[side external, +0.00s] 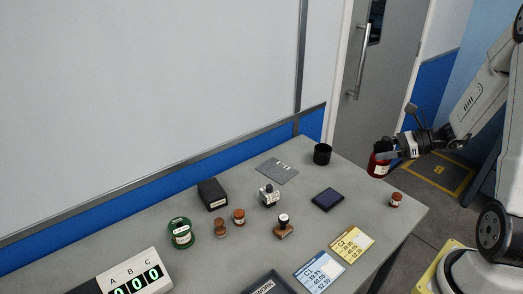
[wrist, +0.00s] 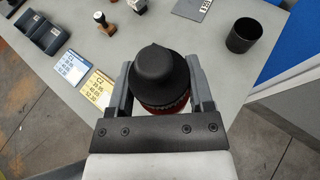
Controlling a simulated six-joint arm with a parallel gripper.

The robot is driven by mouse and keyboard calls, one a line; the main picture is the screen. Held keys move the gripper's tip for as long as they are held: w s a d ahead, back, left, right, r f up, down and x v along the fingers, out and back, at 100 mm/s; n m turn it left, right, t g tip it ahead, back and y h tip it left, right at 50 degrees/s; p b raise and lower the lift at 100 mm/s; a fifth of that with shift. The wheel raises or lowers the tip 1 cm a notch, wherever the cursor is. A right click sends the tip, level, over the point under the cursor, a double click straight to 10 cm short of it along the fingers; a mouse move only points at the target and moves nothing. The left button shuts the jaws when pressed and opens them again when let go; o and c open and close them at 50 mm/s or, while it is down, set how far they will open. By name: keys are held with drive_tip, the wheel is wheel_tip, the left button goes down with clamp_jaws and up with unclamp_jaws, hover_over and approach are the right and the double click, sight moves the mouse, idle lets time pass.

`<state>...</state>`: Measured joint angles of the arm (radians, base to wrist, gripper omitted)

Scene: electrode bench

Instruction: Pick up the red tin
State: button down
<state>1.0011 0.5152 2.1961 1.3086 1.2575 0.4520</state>
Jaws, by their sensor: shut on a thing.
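The red tin (side external: 378,166) is a dark red container with a pale label, held up in the air near the right end of the bench in the side view. My gripper (side external: 385,151) is shut on it near its top. In the wrist view the tin's black knobbed lid (wrist: 160,72) fills the space between the fingers of my gripper (wrist: 160,92). Only a thin red band (wrist: 162,108) of its body shows below the lid there. The tin is apart from the bench top, and the fingers hide part of its sides.
The grey bench (side external: 230,262) holds a black cup (side external: 322,154), a dark blue pad (side external: 327,200), a small red-brown jar (side external: 396,200), stamps (side external: 284,227), a green tin (side external: 181,232) and yellow (side external: 352,244) and blue cards (side external: 319,271). The bench's right edge is close below the tin.

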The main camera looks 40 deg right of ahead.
drive_tip(key=shift+s+a+r, duration=0.25)
drive_tip(key=shift+s+r, duration=0.05)
drive_tip(key=shift+s, duration=0.3)
drive_tip(key=shift+s+a+r, duration=0.25)
drive_tip(key=shift+s+a, duration=0.05)
drive_tip(key=shift+s, duration=0.25)
drive_tip(key=shift+s+a+r, duration=0.25)
drive_tip(key=shift+s+r, duration=0.05)
drive_tip(key=shift+s, duration=0.3)
drive_tip(key=shift+w, duration=0.1)
